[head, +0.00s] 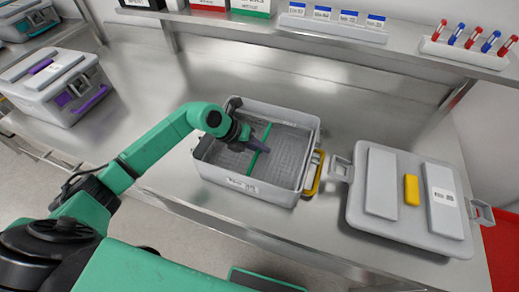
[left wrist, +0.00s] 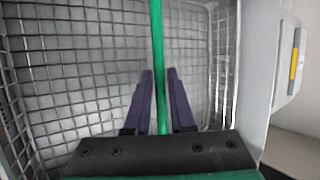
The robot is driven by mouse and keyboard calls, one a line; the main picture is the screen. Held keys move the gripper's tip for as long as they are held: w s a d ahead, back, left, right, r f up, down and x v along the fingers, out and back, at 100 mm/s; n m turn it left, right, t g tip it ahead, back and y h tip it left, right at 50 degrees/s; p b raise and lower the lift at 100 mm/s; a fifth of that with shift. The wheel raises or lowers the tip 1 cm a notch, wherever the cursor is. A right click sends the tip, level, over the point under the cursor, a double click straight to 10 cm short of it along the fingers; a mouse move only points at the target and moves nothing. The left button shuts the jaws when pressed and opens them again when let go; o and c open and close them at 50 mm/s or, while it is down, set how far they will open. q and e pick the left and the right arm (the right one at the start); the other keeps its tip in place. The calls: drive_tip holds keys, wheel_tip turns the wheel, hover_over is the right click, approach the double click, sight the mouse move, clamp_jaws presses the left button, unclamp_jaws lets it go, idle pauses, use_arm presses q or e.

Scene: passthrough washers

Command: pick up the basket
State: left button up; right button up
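The basket (head: 289,150) is a grey wire-mesh tray inside an open grey container (head: 243,187) on the steel counter. A thin green bar (head: 259,152), seemingly its handle, runs across it. The mesh basket fills much of the left wrist view (left wrist: 80,70), with the green bar (left wrist: 157,50) upright in the middle. My left gripper (head: 256,147) reaches down into the container at the bar. In the left wrist view its dark purple fingers (left wrist: 160,100) stand on either side of the bar, with gaps visible, so it is open around it. My right gripper is not in view.
A grey lid (head: 382,235) with a yellow tab lies on the counter right of the container. A closed grey case (head: 58,85) with purple latches stands at the left. A shelf (head: 330,32) with boxes and a tube rack (head: 465,50) runs along the back.

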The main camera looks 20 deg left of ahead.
use_arm(q)
drive_tip(key=shift+f, duration=0.1)
clamp_jaws()
idle(1.3)
